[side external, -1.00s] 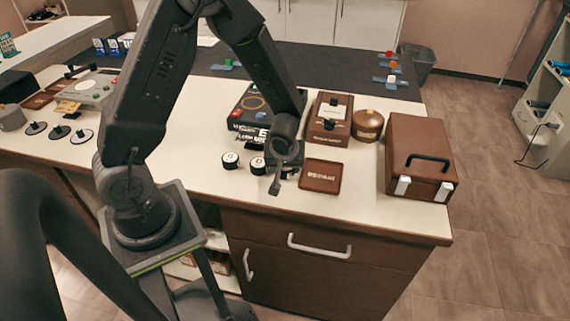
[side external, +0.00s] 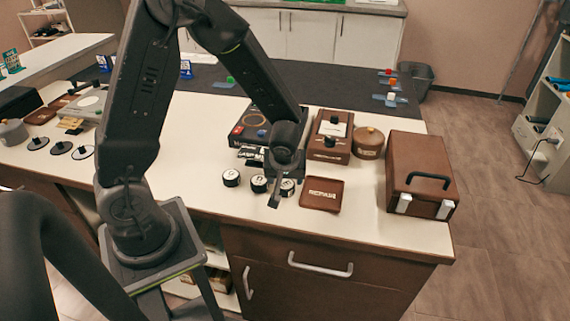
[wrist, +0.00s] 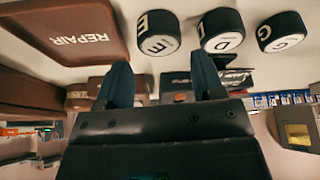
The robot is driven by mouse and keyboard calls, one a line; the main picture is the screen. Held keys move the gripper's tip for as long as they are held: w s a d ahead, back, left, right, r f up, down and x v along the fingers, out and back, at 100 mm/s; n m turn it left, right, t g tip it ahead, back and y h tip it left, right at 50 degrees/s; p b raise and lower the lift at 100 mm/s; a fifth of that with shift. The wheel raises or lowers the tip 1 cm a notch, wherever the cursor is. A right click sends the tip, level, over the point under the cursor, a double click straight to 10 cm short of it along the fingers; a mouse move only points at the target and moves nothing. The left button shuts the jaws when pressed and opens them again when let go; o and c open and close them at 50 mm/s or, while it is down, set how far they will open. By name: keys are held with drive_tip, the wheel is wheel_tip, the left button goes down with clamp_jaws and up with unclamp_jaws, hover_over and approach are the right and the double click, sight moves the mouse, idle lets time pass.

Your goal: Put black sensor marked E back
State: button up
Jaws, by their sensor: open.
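The black sensor marked E (wrist: 158,33) is a short black cylinder with a white lettered face. It stands on the white counter between the sensor marked D (wrist: 222,30) and the brown REPAIR tray (wrist: 80,30). In the side view it is the rightmost of three discs (side external: 288,187), partly behind my gripper (side external: 278,194). In the wrist view my gripper (wrist: 164,78) is open, with nothing between its fingers. The E sensor lies just beyond the fingertips, apart from them in the picture.
A third sensor (wrist: 282,32) stands beside D. The REPAIR tray (side external: 322,193) lies right of my gripper. Behind are a black box (side external: 250,130), a brown box (side external: 330,140) and a round brown tin (side external: 368,142). A brown case (side external: 420,170) stands at the right.

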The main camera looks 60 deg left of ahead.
drive_tip(key=s+d+r+m+t+h, duration=0.1)
drive_tip(key=s+d+r+m, duration=0.1)
drive_tip(key=r, duration=0.5)
drive_tip(key=s+d+r+m+t+h, duration=0.1)
drive_tip(key=s+d+r+m, duration=0.2)
drive_tip(key=s+r+m, duration=0.2)
drive_tip(key=s+d+r+m+t+h, duration=0.1)
drive_tip(key=s+d+r+m, duration=0.2)
drive_tip(key=s+r, duration=0.4)
wheel_tip(320, 180, up, 4)
drive_tip(key=shift+d+f+m+h, duration=0.2)
drive_tip(key=shift+m+h, duration=0.1)
drive_tip(key=shift+m, duration=0.3)
drive_tip(key=shift+s, duration=0.1)
